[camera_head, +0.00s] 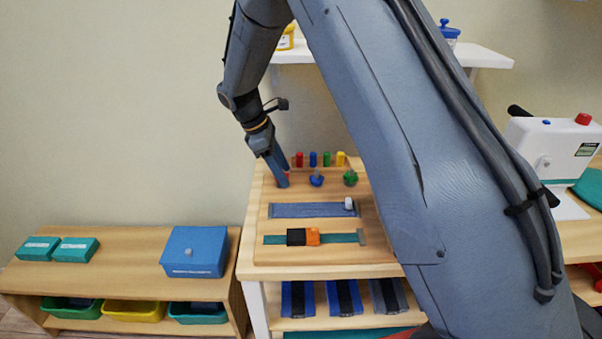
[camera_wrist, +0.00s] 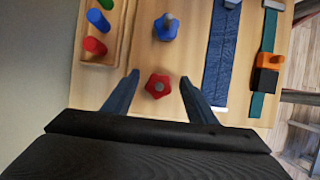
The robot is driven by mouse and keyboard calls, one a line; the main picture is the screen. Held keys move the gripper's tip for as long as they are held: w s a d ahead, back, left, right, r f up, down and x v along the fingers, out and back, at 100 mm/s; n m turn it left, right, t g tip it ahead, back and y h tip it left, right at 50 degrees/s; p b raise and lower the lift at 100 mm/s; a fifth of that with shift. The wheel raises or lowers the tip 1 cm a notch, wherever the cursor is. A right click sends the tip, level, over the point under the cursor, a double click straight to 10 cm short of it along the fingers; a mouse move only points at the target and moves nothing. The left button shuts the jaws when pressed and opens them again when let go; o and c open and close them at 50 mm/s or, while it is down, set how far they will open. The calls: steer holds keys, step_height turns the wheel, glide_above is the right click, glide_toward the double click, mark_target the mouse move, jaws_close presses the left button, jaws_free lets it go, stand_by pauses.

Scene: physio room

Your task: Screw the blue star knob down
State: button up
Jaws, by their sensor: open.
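The blue star knob (camera_wrist: 166,28) sits on a grey threaded post on the wooden board, ahead of my fingers in the wrist view. It also shows in the head view (camera_head: 316,180), just right of my gripper. My gripper (camera_head: 282,182) is open and points down at the board. In the wrist view its two fingers (camera_wrist: 158,88) stand on either side of a red star knob (camera_wrist: 157,86), apart from it. The red knob is mostly hidden by the fingers in the head view. I cannot tell how high the blue knob sits on its post.
A green star knob (camera_head: 350,178) stands right of the blue one. Several coloured pegs (camera_head: 327,159) stand in a row behind. A blue strap (camera_head: 300,210) and a teal strap with an orange-and-black buckle (camera_head: 313,237) lie in front. A blue box (camera_head: 195,251) stands on the lower bench.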

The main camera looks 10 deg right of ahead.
steer(key=a, duration=0.3)
steer(key=shift+w+b, duration=0.3)
steer(key=shift+a, duration=0.15)
steer(key=shift+r, duration=0.15)
steer(key=shift+c, duration=0.2)
